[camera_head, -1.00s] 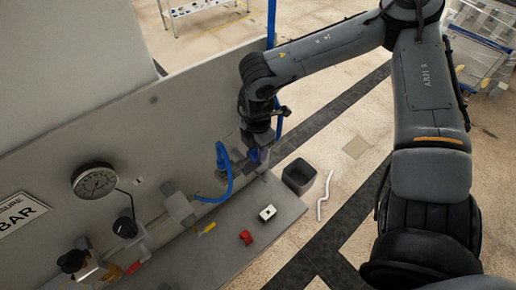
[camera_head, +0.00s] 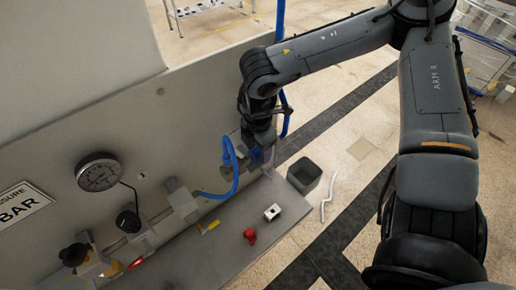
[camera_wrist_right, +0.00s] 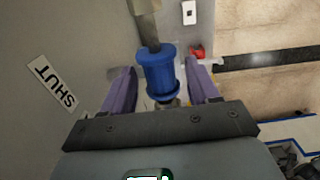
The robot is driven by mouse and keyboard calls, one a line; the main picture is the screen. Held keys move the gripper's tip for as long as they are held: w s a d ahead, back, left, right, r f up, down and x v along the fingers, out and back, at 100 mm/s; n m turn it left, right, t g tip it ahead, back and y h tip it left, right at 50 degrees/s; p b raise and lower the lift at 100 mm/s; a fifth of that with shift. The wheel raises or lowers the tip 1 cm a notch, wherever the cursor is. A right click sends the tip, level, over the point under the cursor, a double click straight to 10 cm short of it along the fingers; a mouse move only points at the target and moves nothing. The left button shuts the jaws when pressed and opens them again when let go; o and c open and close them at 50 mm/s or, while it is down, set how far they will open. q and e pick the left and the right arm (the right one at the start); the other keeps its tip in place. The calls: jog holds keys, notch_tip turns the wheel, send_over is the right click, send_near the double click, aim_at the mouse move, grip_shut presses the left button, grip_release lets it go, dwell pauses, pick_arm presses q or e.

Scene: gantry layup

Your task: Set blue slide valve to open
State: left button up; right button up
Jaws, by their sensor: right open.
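The blue slide valve (camera_wrist_right: 158,75) is a ribbed blue sleeve on a metal pipe in the right wrist view. My right gripper (camera_wrist_right: 160,68) is open, with one purple finger on each side of the sleeve. A small gap seems to show on each side. In the head view my right gripper (camera_head: 259,156) points down at the panel's right end and mostly hides the valve. A "SHUT" label (camera_wrist_right: 52,82) is on the panel left of the sleeve. My left gripper is in neither view.
A blue hose (camera_head: 233,172) loops just left of the gripper. A pressure gauge (camera_head: 99,172) and a black knob (camera_head: 128,221) are farther left. A red part (camera_head: 250,236) and a white block (camera_head: 272,212) lie on the ledge. A dark bin (camera_head: 304,175) stands right of it.

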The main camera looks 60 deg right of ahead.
aim_at(258, 149)
notch_tip(258, 149, up, 10)
jog(key=shift+f+b, duration=0.25)
jog(key=shift+b, duration=0.3)
jog(key=shift+r, duration=0.55)
